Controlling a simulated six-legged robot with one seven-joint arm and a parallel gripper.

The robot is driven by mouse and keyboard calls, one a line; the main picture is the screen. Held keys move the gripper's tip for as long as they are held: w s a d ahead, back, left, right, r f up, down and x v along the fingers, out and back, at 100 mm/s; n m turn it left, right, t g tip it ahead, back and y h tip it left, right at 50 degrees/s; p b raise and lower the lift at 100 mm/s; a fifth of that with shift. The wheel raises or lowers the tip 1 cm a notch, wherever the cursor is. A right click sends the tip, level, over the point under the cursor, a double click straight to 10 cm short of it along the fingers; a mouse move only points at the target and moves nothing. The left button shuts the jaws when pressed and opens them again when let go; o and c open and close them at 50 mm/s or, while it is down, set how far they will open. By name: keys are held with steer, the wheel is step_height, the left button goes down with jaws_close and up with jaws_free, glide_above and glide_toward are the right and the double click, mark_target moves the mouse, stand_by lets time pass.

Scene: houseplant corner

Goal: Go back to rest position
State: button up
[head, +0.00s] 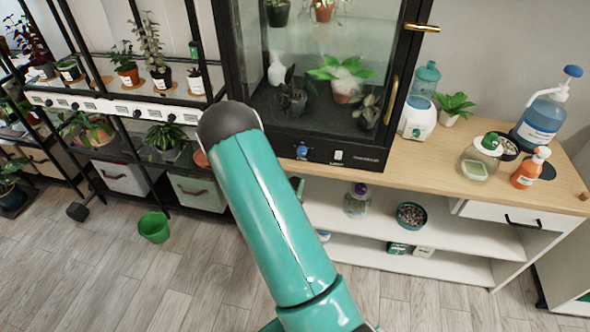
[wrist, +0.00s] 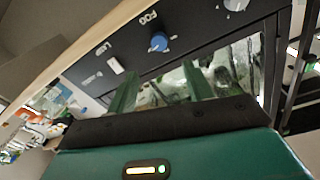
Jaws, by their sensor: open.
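My gripper (wrist: 160,85) shows in the wrist view as two green fingers standing apart with nothing between them. It is open and empty. In the head view my teal arm reaches up and forward in the middle, and it hides the gripper. The glass plant cabinet (head: 330,153) stands just beyond the arm. Its dark control panel also fills the upper part of the wrist view (wrist: 195,45), with a blue knob (wrist: 158,42) and a white switch (wrist: 115,65) in front of the fingers. I cannot tell the exact gap, but no contact shows.
The wooden counter (head: 440,165) at right holds a spray bottle (head: 525,175), a pump bottle (head: 541,122) and a jar (head: 481,158). A black plant rack (head: 120,100) stands at left. A green bucket (head: 154,227) stands on the floor. The near floor at left is clear.

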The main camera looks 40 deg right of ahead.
steer(key=shift+v, duration=1.1)
steer(key=w+a+r+n+y, duration=0.35)
steer(key=a+r+y, duration=0.25)
steer(key=a+r, duration=0.25)
steer(key=w+a+r+n+y, duration=0.2)
steer(key=w+a+r+y, duration=0.2)
steer(key=a+r+y, duration=0.35)
steer(key=s+a+r+n+g+y, duration=0.1)
steer(key=s+a+r+n+y, duration=0.1)
steer(key=s+a+r+n, duration=0.45)
steer(key=s+a+r+n+g, duration=0.1)
steer(key=s+r+g, duration=0.1)
steer(key=s, duration=0.7)
steer(key=s+a+r+n+g, duration=0.1)
steer(key=s+r, duration=0.3)
steer(key=s, duration=0.5)
steer(key=shift+a+r+n+g, duration=0.3)
steer(key=shift+r+g, duration=0.05)
steer(key=shift+g, duration=0.05)
